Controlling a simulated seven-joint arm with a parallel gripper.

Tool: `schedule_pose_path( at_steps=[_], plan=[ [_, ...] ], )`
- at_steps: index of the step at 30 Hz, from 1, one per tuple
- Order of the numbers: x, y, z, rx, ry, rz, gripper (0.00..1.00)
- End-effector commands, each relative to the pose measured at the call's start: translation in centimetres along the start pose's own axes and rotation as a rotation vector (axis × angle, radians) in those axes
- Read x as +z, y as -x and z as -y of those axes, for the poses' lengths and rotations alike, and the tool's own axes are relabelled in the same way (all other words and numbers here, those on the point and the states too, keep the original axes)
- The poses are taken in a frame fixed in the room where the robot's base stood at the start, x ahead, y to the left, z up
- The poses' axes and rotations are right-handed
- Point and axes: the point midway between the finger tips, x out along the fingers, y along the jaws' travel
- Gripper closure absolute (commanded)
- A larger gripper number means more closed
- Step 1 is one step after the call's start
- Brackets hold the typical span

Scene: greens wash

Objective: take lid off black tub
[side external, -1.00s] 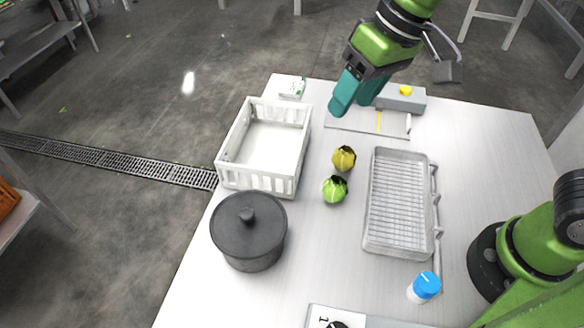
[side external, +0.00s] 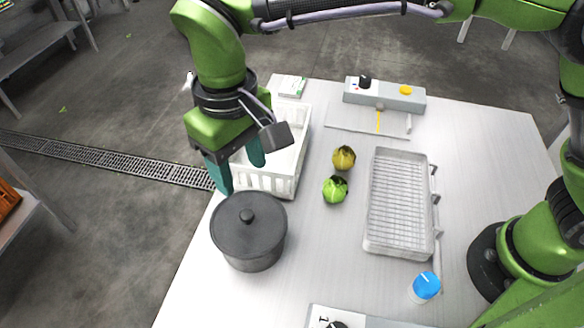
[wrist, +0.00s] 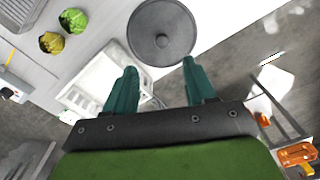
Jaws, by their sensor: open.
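The black tub (side external: 252,262) stands at the table's front left corner with its dark round lid (side external: 270,222) on top. My gripper (side external: 243,178) is open and empty, above and just behind the tub, over the front of the white crate. The fingers appear apart from the lid.
The white crate (side external: 268,183) stands right behind the tub. A yellow-brown vegetable (side external: 344,158) and a green one (side external: 335,189) lie right of it. Farther right are a wire rack tray (side external: 398,205) and a blue-capped jar (side external: 425,287). A grey control box (side external: 385,96) sits at the back.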

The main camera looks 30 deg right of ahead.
Motion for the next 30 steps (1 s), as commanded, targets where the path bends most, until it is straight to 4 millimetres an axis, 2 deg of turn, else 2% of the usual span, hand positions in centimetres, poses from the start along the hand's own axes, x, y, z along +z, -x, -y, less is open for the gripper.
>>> schedule_pose_path(
  at_steps=[1, 6, 14, 21, 25, 30],
  plan=[
    [0.0, -1.3, 0.0, 0.002, 0.000, 0.004, 0.45],
    [0.0, -4.2, 0.0, 0.001, 0.000, 0.002, 0.45],
    [-0.1, -6.2, 0.1, 0.000, 0.000, 0.001, 0.45],
    [-0.2, -9.7, 0.3, 0.001, 0.000, 0.002, 0.45],
    [-0.2, -10.6, 0.3, -0.001, -0.002, 0.000, 0.45],
    [-0.3, -10.7, 0.3, -0.002, -0.002, -0.001, 0.45]
  ],
)
